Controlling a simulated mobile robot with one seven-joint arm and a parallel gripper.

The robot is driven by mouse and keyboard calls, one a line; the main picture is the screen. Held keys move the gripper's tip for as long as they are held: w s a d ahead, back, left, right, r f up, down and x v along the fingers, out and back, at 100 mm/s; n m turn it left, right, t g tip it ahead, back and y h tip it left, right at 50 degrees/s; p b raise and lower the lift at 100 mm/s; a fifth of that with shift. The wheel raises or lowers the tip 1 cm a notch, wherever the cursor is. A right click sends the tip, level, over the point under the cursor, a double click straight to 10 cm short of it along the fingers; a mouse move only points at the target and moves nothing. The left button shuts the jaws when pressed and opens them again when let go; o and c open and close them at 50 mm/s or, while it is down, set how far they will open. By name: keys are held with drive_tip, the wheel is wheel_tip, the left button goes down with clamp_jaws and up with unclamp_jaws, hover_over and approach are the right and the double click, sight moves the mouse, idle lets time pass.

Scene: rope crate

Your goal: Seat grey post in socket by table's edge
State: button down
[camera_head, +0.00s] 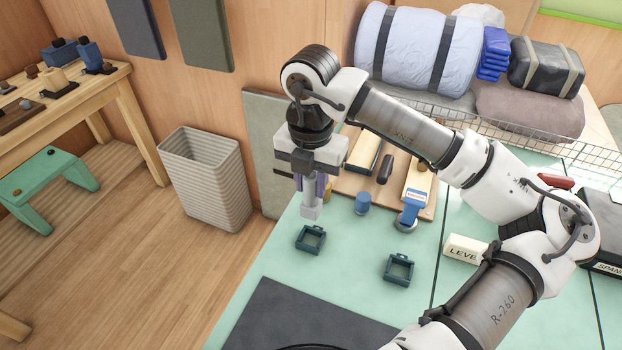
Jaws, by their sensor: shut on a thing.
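My gripper (312,190) points down above the left part of the green table (345,270). It is shut on the grey post (311,208), which hangs upright below the fingers. A dark green square socket (310,239) sits by the table's left edge, just below the post in the picture. The post appears above the socket and apart from it. A second, similar socket (398,269) stands farther right on the table. The post's upper part is hidden by the fingers.
A blue cylinder (362,203) and a blue-handled tool (411,208) stand near a wooden board (376,192). A white block marked LEVE (464,249) lies at right. A dark mat (300,318) covers the front. A ribbed bin (206,178) stands on the floor at left.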

sight(311, 200)
drive_tip(key=shift+b, duration=0.55)
wheel_tip(311, 200, down, 5)
drive_tip(key=b, duration=0.5)
drive_tip(key=shift+f, duration=0.1)
idle(0.4)
drive_tip(key=shift+f+b, duration=1.5)
drive_tip(key=shift+b, duration=0.45)
drive_tip(key=shift+f+b, duration=1.25)
idle(0.5)
drive_tip(key=c, duration=1.1)
unclamp_jaws()
drive_tip(key=shift+o, duration=0.2)
